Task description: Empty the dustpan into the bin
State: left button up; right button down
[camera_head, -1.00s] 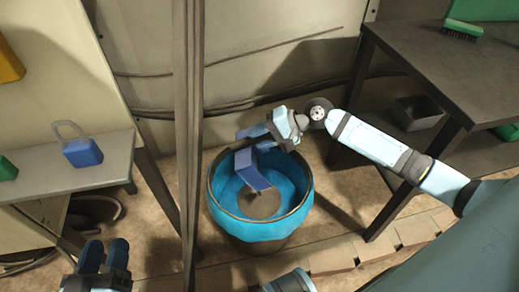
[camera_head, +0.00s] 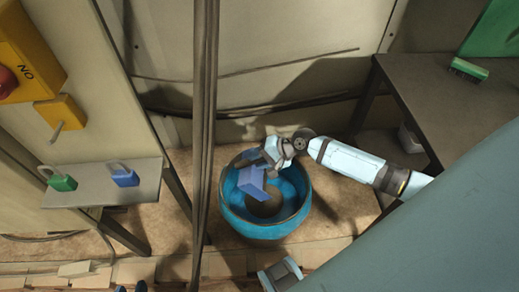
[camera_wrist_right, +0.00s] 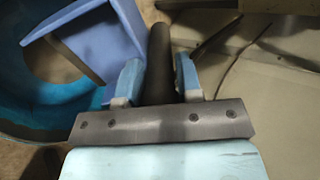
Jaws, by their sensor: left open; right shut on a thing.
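The bin (camera_head: 265,229) is a round tub with a turquoise lining, on the floor in the middle of the head view. The blue dustpan (camera_head: 252,182) is tilted over the bin's opening. My right gripper (camera_head: 271,153) is shut on its handle above the bin's far rim. In the right wrist view, the dark handle (camera_wrist_right: 160,55) lies between the two fingers, with the blue pan (camera_wrist_right: 110,28) and bin wall (camera_wrist_right: 35,118) at left. I cannot make out any dirt in the pan. Only the tips of my left gripper (camera_head: 131,288) show at the bottom edge, apart and empty.
A dark pole (camera_head: 203,130) stands left of the bin. A shelf (camera_head: 105,183) at left holds a green padlock (camera_head: 62,182) and a blue padlock (camera_head: 124,178). A dark table (camera_head: 440,100) with a green brush (camera_head: 468,69) stands at right. Cables run along the back wall.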

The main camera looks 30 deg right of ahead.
jog(key=shift+w+a+r+g+h+p, duration=0.4)
jog(key=shift+w+a+r+p, duration=0.25)
jog(key=shift+p, duration=0.55)
jog(key=r+p, duration=0.2)
jog(key=shift+w+a+h+p, duration=0.2)
jog(key=shift+a+h+p, duration=0.1)
jog(key=shift+a+p, duration=0.1)
jog(key=w+a+p, duration=0.1)
jog(key=p, duration=0.1)
jog(key=w+a+g+h+p, duration=0.1)
jog(key=p, duration=0.1)
jog(key=shift+a+f+g+h+p, duration=0.2)
jog(key=shift+a+g+h+p, duration=0.1)
jog(key=shift+p, duration=0.1)
pick_arm(q)
notch_tip(320, 180, up, 9)
jog(key=p, duration=0.1)
jog(key=shift+s+a+f+m+p, duration=0.15)
jog(key=shift+s+a+m+p, duration=0.2)
jog(key=shift+s+a, duration=0.1)
pick_arm(e)
jog(key=w+a+f+g+h, duration=0.4)
jog(key=a+f+h, duration=0.1)
jog(key=shift+a+f, duration=0.15)
jog(key=shift+a, duration=0.2)
